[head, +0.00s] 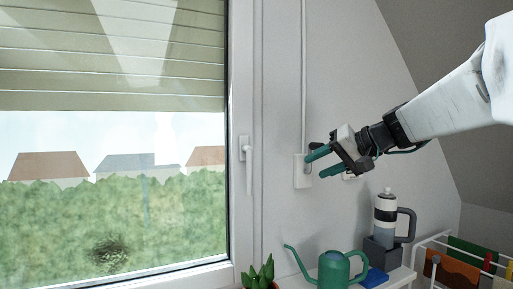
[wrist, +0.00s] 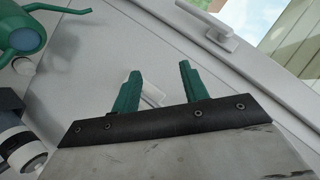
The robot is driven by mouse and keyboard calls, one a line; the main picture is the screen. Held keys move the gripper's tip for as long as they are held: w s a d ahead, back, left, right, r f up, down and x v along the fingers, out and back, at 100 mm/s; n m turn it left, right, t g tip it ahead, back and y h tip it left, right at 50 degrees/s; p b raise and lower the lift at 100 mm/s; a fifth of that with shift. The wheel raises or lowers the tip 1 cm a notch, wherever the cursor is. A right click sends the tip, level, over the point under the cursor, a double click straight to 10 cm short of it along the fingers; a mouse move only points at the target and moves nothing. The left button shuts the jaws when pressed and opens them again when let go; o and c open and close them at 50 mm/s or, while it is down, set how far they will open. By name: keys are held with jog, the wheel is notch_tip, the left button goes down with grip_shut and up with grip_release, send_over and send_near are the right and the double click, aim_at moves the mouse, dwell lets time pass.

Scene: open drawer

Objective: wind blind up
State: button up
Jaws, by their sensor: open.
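The blind (head: 110,60) has pale green slats and covers the upper part of the window. Its lower edge hangs level. A thin white vertical strap or rod (head: 303,70) runs down the wall to a white winder box (head: 299,172) right of the window frame. My gripper (head: 318,162) is open, with teal fingers at the box's right side. A small grey part (head: 309,168) shows between the fingers. In the wrist view, a white piece (wrist: 151,92) lies between or behind the open fingers (wrist: 158,80). I cannot tell whether they touch it.
The white window handle (head: 247,160) points down, left of the box. Below my gripper, a green watering can (head: 334,271), a blue item (head: 374,278) and a flask (head: 386,214) stand on a shelf. A plant (head: 260,274) stands left of the can. A drying rack (head: 470,258) is at right.

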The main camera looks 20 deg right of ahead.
aim_at(318, 146)
jog(key=w+d+r+m+t, duration=0.1)
jog(key=w+d+r+t, duration=0.15)
jog(key=d+r, duration=0.4)
jog(key=shift+t+h, duration=0.25)
jog(key=shift+h, duration=0.25)
jog(key=w+f, duration=0.1)
jog(key=w, duration=0.1)
jog(key=w+f, duration=0.1)
jog(key=w, duration=0.1)
jog(key=w+f, duration=0.1)
jog(key=w, duration=0.1)
jog(key=shift+w+a+f, duration=0.15)
jog(key=shift+w+a, duration=0.25)
grip_shut()
